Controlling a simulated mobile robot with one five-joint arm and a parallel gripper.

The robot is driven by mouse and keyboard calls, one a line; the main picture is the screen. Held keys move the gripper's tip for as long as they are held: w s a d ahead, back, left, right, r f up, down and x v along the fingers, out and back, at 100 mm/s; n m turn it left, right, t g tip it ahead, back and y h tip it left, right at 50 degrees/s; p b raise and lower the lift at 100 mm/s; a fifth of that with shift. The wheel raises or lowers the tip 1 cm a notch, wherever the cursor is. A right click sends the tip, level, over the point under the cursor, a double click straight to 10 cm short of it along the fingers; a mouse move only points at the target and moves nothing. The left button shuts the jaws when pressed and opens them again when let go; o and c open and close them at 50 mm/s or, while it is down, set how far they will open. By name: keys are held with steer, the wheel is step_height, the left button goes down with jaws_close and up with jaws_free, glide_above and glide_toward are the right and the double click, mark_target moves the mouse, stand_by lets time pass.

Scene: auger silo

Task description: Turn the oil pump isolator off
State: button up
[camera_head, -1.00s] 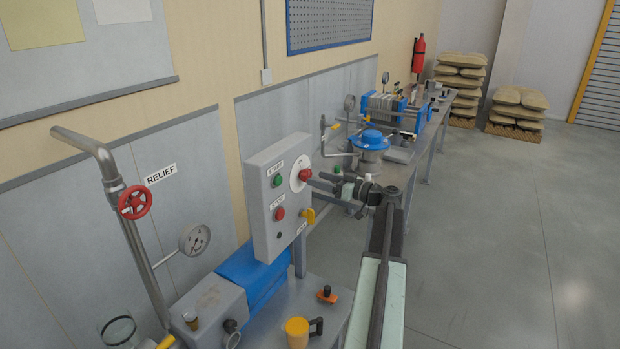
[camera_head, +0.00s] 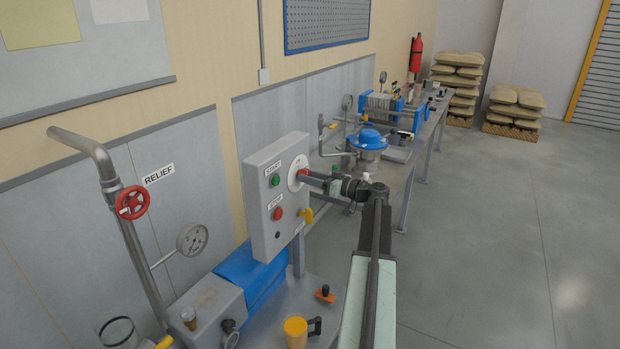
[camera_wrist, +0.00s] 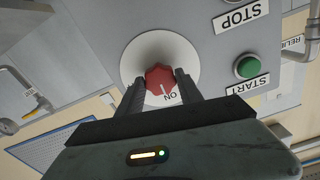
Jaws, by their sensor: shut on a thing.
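The isolator is a red knob (camera_wrist: 160,78) on a round white plate (camera_wrist: 150,50), with the word ON beside it in the wrist view. It sits on the grey control box (camera_head: 262,220), at the box's upper right in the head view. My gripper (camera_wrist: 162,84) is shut on the red knob, one finger on each side. In the head view my gripper (camera_head: 312,178) reaches the plate from the right and hides most of the knob. A white line shows on the plate by ON.
A green START button (camera_head: 276,181) and a red STOP button (camera_head: 278,213) are on the same box. A yellow handle (camera_head: 306,216) is at its lower right side. The red relief handwheel (camera_head: 132,202) is to the left. Open floor (camera_head: 480,240) lies right.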

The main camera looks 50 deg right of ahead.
steer(key=m, duration=1.7)
steer(key=shift+m, duration=0.4)
stand_by(0.3)
steer(key=o, duration=1.4)
